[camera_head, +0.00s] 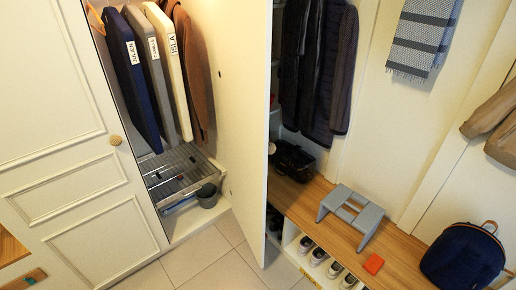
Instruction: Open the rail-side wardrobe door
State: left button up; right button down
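The wardrobe stands at the left with a clothes rail side that is uncovered. One cream door (245,110) stands wide open, swung out toward me at the right of the opening, its inner face toward the clothes. The other cream panelled door (60,130), with a round wooden knob (115,140) near its right edge, covers the left part of the wardrobe. Inside the open part hang a navy garment bag (135,80), pale garment bags with name labels (175,75) and a brown coat (198,70). Neither of my grippers is in view.
Right of the open door are a wooden bench (300,203) with a grey step stool (350,212), a navy backpack (463,257) and shoes below. The tiled floor (200,255) in front is clear.

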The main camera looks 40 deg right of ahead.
aim_at(243, 30)
jog(key=u, duration=0.45)
jog(key=k, duration=1)
jog(key=u, duration=0.3)
jog(key=i, duration=1.45)
jog(key=z, duration=1.55)
jog(key=i, duration=0.9)
jog(key=z, duration=1.05)
